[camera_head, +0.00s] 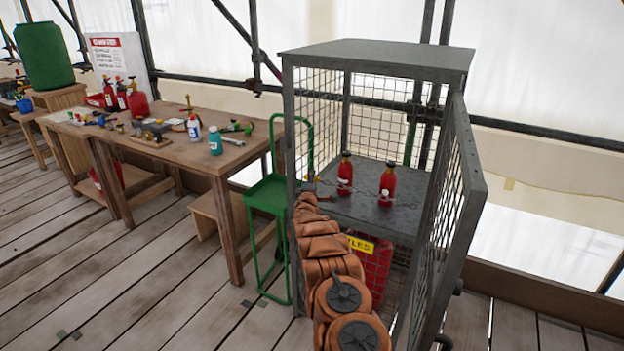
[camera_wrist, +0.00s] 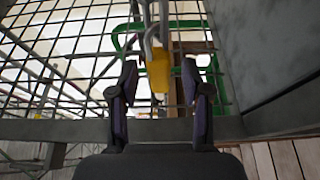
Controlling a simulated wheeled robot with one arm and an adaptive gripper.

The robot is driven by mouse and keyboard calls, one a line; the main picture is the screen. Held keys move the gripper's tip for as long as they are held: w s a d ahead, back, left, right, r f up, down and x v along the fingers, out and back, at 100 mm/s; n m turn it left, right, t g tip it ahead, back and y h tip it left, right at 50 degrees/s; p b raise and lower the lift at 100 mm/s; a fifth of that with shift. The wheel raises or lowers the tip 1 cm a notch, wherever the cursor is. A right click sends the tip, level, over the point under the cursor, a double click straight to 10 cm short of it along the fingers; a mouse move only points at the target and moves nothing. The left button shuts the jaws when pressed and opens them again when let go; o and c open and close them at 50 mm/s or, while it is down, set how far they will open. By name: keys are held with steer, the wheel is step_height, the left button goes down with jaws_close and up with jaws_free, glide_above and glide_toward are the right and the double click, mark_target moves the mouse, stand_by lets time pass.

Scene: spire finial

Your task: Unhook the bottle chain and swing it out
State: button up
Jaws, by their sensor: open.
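A thin metal chain (camera_head: 366,190) runs across the front of two red bottles, a left one (camera_head: 345,173) and a right one (camera_head: 387,184), on the cage shelf. Its left end is near the cage's left front post, where my arm hides part of it. My gripper (camera_wrist: 160,76) is open in the wrist view. A yellow piece (camera_wrist: 159,68) hanging from a grey metal loop (camera_wrist: 153,35) shows between the fingertips; I cannot tell whether the fingers touch it. In the head view my gripper (camera_head: 309,186) is small beside the left post.
The grey mesh cage (camera_head: 375,55) has its door (camera_head: 455,215) standing open to the right. A green trolley (camera_head: 268,192) stands just left of the cage. A wooden workbench (camera_head: 180,150) with tools and bottles is further left.

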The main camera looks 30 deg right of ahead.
steer(key=shift+x, duration=0.85)
jaws_close()
stand_by(0.5)
